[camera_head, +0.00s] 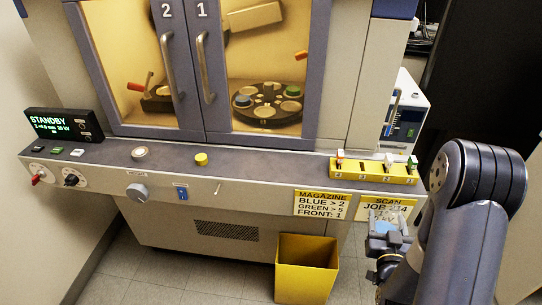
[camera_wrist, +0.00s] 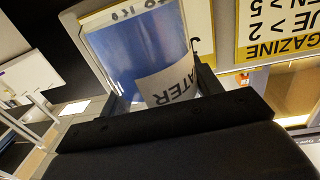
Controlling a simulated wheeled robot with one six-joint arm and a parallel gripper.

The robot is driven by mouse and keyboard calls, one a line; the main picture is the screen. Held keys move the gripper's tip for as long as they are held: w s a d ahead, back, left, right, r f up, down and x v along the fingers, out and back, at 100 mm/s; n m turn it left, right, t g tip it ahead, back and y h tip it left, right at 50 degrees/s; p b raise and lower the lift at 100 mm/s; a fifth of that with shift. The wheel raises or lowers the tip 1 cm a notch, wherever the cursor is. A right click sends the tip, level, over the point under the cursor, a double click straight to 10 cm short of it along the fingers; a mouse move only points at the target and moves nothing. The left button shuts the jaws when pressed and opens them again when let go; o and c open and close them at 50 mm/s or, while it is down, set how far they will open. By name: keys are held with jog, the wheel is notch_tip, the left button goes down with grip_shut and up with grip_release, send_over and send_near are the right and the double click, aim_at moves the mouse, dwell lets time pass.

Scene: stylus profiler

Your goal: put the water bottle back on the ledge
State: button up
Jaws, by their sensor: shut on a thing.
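The water bottle (camera_wrist: 140,55) is clear and blue with a white label reading "WATER". My gripper (camera_wrist: 155,95) is shut on it in the wrist view. In the head view the bottle (camera_head: 386,226) is small and partly hidden by my gripper (camera_head: 385,242), in front of the machine below the right part of the ledge. The ledge (camera_head: 250,168) is the dark grey shelf along the machine's front, under the doors. The bottle is apart from the ledge top.
On the ledge stand a yellow rack (camera_head: 372,172) with several small pieces, a yellow knob (camera_head: 201,159), a round button (camera_head: 139,153) and a STANDBY display (camera_head: 62,124). The ledge is bare between yellow knob and rack. A yellow bin (camera_head: 307,268) stands on the floor.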

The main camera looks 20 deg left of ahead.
jog(key=s+a+r+n+g+y, duration=0.2)
jog(key=a+r+n+g+y, duration=0.2)
jog(key=a+r, duration=0.7)
jog(key=s+a+r+n+g+y, duration=0.2)
jog(key=a+r+n+g+y, duration=0.2)
jog(key=a+r+y, duration=0.4)
jog(key=a+r+n, duration=0.1)
jog(key=a+r, duration=0.2)
jog(key=a, duration=0.3)
jog(key=shift+a+n, duration=0.15)
jog(key=shift+n, duration=0.25)
